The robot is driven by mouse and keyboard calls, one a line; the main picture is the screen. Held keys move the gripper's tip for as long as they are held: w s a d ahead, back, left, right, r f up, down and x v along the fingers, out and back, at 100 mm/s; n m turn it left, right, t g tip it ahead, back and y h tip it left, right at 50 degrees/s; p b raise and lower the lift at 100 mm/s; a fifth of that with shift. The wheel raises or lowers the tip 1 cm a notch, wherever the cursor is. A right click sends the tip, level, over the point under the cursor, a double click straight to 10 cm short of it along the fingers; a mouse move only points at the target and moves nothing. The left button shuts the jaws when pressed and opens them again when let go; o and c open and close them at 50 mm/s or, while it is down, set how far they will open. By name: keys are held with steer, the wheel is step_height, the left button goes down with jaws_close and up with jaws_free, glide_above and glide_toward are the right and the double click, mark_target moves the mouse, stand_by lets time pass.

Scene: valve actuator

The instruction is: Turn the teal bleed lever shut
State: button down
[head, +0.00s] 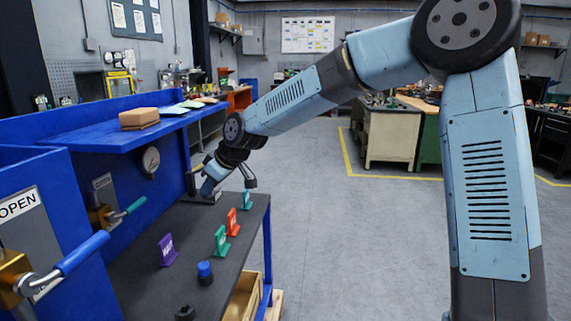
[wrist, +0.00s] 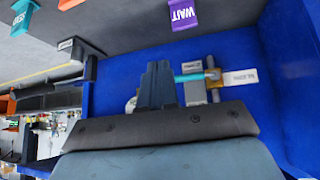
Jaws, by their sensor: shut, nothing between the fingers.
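The teal bleed lever (head: 128,208) sticks out from a brass valve (head: 100,217) on the blue panel at the left of the head view, angled slightly up to the right. In the wrist view the lever (wrist: 188,77) runs sideways from the brass body (wrist: 213,79) toward my fingers. My gripper (head: 208,188) is at the far end of the bench, beyond the lever and to its right, tilted down. In the wrist view my gripper (wrist: 157,75) has its dark fingers together and empty. The lever's tip meets the fingers' outline there; I cannot tell whether they touch.
A larger blue-handled lever (head: 80,254) by an OPEN sign (head: 18,205) is at near left. The grey bench (head: 150,285) bears purple (head: 167,250), green (head: 221,241) and red (head: 233,222) stands and a blue-topped knob (head: 205,272). A blue shelf (head: 100,132) overhangs the panel.

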steer(key=s+d+r+m+t+h, duration=0.1)
steer(key=s+d+r+m+h, duration=0.15)
steer(key=d, duration=0.65)
steer(key=s+d+r+m+t+h, duration=0.15)
steer(key=s+d, duration=0.25)
steer(key=d, duration=0.5)
steer(key=s+d+r+m+h, duration=0.2)
steer(key=s+d+m, duration=0.1)
steer(key=d, duration=0.6)
steer(key=s+d+r+m+h, duration=0.1)
steer(key=s+d+m, duration=0.6)
steer(key=s+d, duration=1)
steer(key=shift+s+d+m, duration=0.25)
steer(key=shift+s+m, duration=0.05)
steer(key=shift+s, duration=0.25)
